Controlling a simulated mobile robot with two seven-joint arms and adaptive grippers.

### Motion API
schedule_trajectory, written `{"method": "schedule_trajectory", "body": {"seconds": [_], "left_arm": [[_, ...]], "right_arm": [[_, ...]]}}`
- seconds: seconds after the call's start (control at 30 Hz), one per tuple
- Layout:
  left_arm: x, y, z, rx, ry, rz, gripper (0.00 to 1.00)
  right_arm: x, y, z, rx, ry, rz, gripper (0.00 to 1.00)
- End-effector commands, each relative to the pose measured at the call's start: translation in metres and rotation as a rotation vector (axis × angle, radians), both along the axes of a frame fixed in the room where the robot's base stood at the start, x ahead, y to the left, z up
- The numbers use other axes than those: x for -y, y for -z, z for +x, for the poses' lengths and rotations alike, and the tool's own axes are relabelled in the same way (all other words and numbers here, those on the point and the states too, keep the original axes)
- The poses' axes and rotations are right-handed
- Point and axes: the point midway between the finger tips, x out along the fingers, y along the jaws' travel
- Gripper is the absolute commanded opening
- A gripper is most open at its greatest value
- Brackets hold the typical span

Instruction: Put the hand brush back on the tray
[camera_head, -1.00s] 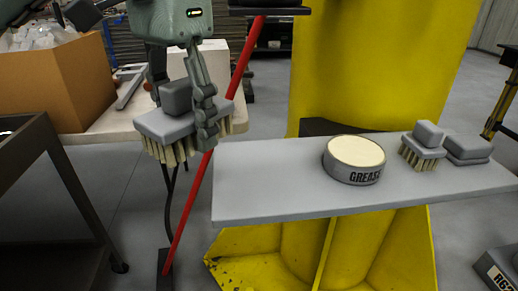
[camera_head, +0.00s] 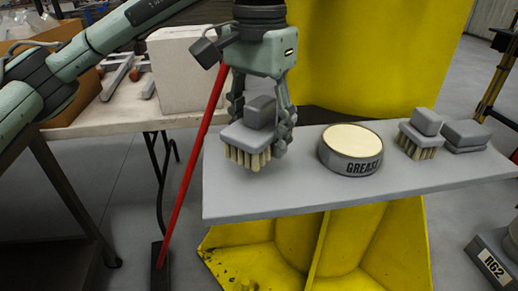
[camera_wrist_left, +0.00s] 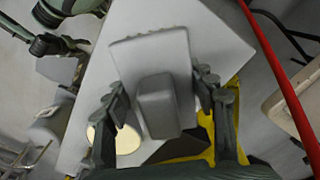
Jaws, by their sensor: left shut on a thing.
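The hand brush (camera_head: 248,137) has a grey block, a grey handle and pale bristles. My left gripper (camera_head: 262,122) is shut on its handle, fingers on either side, bristles down. It is over the left part of the grey tray (camera_head: 300,200); whether the bristles touch the tray I cannot tell. In the left wrist view the brush (camera_wrist_left: 157,105) sits between the fingers, with the tray (camera_wrist_left: 215,40) behind it. My right gripper is not seen.
On the tray stand a round grease tin (camera_head: 350,152), a second brush (camera_head: 420,135) and a grey block (camera_head: 466,135). A yellow column (camera_head: 375,60) rises behind. A red bar (camera_head: 190,165) slants close to the tray's left end. The tray's front left is bare.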

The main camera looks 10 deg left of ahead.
Motion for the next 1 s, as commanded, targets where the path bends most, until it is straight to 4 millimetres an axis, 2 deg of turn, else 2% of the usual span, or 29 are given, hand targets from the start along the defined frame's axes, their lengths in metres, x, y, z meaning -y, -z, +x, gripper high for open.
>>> {"method": "schedule_trajectory", "body": {"seconds": [0.3,0.57,0.8,0.83,1.0], "left_arm": [[-0.001,0.037,0.0,-0.001,0.0,0.0,0.29],[-0.001,0.039,0.0,0.0,0.0,0.0,0.29],[0.0,0.041,0.0,0.0,0.0,0.0,0.29],[0.0,0.041,0.0,0.0,0.0,0.0,0.58],[0.0,0.041,0.0,0.0,0.0,0.0,0.77]], "right_arm": [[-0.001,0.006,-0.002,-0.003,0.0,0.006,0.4],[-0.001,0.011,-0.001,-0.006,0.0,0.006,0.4],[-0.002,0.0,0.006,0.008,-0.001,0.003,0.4],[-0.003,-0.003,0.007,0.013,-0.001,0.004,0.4],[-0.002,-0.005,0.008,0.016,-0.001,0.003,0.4]]}}
